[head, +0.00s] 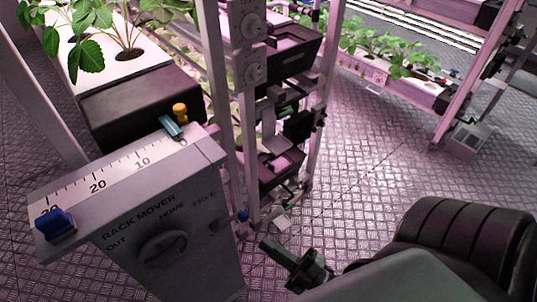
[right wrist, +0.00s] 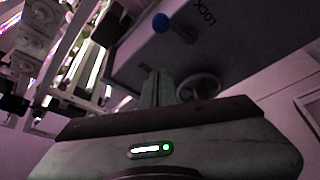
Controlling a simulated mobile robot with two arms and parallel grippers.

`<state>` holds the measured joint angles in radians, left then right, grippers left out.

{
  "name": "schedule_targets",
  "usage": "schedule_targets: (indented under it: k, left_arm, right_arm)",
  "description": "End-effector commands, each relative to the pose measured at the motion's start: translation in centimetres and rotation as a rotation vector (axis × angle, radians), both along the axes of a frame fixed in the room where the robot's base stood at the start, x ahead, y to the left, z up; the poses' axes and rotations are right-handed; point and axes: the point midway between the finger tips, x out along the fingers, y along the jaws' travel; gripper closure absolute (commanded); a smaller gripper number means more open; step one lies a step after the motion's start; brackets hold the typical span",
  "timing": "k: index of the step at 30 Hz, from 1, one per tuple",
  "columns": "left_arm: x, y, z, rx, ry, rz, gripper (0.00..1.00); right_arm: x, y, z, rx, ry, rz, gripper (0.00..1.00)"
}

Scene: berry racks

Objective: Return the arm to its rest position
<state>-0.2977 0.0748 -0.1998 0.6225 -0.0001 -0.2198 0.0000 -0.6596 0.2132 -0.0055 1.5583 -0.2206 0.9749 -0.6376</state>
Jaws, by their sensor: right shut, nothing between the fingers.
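My right gripper (head: 266,244) is shut and empty. In the head view it is low in the middle, to the right of the grey rack mover box (head: 215,262) and above the floor. In the right wrist view its narrow fingers (right wrist: 158,92) are together and point up toward a grey panel marked LOCK (right wrist: 135,55) with a blue knob (right wrist: 161,22). A handwheel (right wrist: 198,88) shows beside the fingers. I cannot tell whether the fingertips touch the panel. My left gripper is not in view.
A planted trough (head: 385,70) lies at the back right. The metal floor (head: 375,165) in the middle right is clear.

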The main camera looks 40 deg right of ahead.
Motion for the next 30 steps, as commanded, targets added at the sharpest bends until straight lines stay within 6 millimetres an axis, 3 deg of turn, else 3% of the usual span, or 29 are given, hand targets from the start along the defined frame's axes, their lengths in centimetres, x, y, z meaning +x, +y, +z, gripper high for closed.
schedule_targets:
  k: [10,14,17,18,22,27,30]
  left_arm:
    - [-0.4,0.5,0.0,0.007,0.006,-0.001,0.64]
    - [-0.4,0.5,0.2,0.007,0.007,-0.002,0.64]
    - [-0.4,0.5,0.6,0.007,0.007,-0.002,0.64]
    - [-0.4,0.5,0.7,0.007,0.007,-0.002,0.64]
    - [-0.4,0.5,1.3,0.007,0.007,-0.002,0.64]
    - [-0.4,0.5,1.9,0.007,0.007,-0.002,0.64]
    - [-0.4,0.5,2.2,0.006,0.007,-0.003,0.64]
  right_arm:
    - [0.1,0.0,-0.2,0.003,0.008,-0.001,1.0]
    - [0.5,-0.4,-3.4,0.034,0.121,-0.03,1.0]
    - [0.7,-1.0,-9.1,0.09,0.315,-0.082,1.0]
    - [0.5,-1.3,-11.9,0.12,0.414,-0.111,1.0]
    - [-2.1,-1.8,-21.6,0.22,0.759,-0.222,1.0]
    - [-9.1,-1.9,-32.2,0.334,1.201,-0.409,1.0]
    - [-14.4,-1.7,-36.3,0.377,1.429,-0.53,1.0]
